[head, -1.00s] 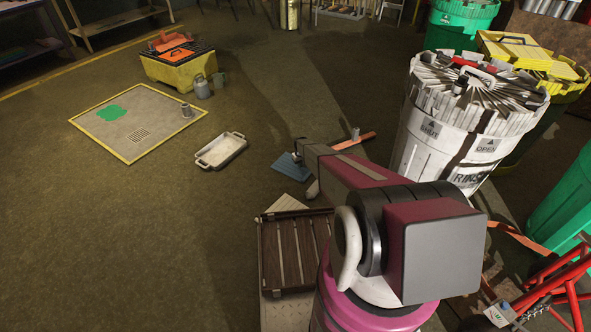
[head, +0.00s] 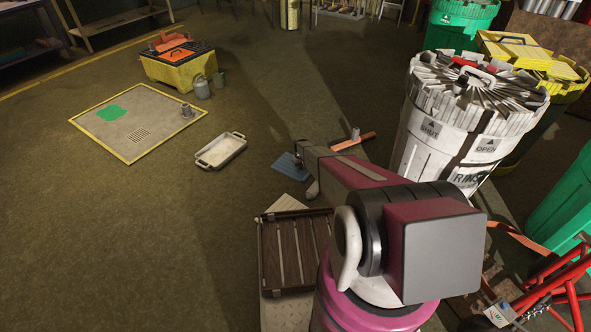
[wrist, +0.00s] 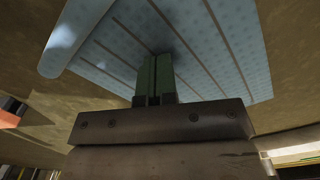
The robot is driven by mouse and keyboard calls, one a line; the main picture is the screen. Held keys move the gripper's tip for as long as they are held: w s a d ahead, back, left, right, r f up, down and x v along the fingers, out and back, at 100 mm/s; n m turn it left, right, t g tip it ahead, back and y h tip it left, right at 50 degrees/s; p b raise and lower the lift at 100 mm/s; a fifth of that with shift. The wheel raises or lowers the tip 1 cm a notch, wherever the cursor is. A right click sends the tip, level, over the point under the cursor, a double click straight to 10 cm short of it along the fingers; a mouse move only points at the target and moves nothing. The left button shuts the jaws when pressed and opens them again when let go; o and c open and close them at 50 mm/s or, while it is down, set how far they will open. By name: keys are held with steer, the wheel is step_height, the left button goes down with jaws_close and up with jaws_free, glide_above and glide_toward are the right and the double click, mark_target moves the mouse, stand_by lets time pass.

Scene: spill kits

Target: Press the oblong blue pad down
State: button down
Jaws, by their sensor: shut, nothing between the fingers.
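The oblong blue pad (head: 291,166) lies flat on the floor in the head view, left of my forearm, which hides part of it. In the wrist view the blue pad (wrist: 205,40) fills the top, with dark stripes and a dotted surface. My gripper (wrist: 154,62) is shut and empty, with its green fingertips pointing at the pad's middle. A dark shade lies on the pad at the tips; they are at or very near its surface, and I cannot tell whether they touch. In the head view the fingertips are hidden behind my arm.
A white tray (head: 221,151) lies left of the pad. An orange-handled tool (head: 353,141) lies behind my arm. A slatted crate (head: 292,250) is in front, and a white bin (head: 455,120) stands right.

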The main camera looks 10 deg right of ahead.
steer(key=shift+f, duration=0.55)
stand_by(1.4)
steer(key=shift+r, duration=3.65)
steer(key=shift+s+r, duration=0.1)
steer(key=shift+r, duration=0.05)
steer(key=s+r+m, duration=0.4)
steer(key=s+r, duration=4.3)
steer(key=shift+s+d+r, duration=0.2)
steer(key=shift+s+d, duration=0.1)
steer(key=shift+s, duration=0.1)
